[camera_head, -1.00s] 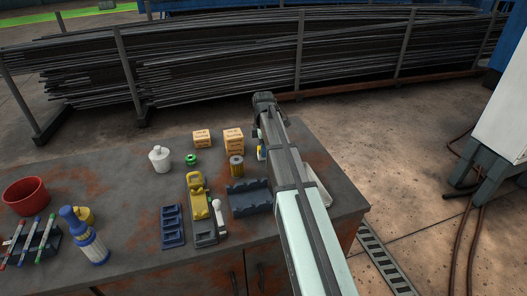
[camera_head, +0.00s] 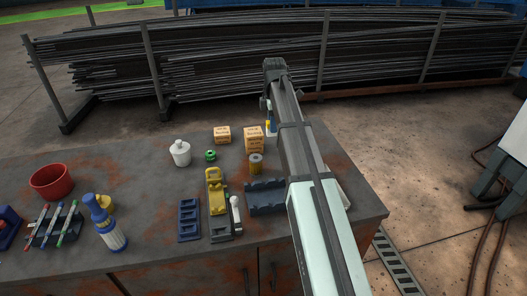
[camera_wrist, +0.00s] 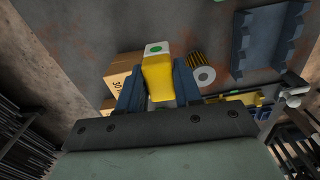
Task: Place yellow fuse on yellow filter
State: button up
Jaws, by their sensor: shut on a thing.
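My gripper (camera_wrist: 158,88) is shut on the yellow fuse (camera_wrist: 157,75), a yellow block with a pale end and a green dot. In the head view a small part of the fuse (camera_head: 269,125) shows beneath the end of my arm, above the back of the table. The yellow filter (camera_head: 256,163) is a ribbed yellow and dark cylinder with a pale top, standing on the table. In the wrist view the filter (camera_wrist: 203,74) lies just right of the fuse, apart from it in the picture.
Stacked cartons (camera_head: 254,139) stand behind the filter, with another carton (camera_head: 222,134) to the left. A dark blue rack (camera_head: 265,199) stands in front of the filter. A green ring (camera_head: 210,155) and a white bottle (camera_head: 180,153) are to the left.

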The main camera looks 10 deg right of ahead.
jog(key=s+a+r+n, duration=0.1)
jog(key=s+a+r, duration=0.2)
jog(key=a+r, duration=0.3)
send_over(256, 158)
jog(key=shift+w+f, duration=0.1)
jog(key=shift+f, duration=4.95)
jog(key=shift+f, duration=0.1)
jog(key=o, duration=1.1)
jog(key=shift+c, duration=0.2)
notch_tip(256, 158, up, 12)
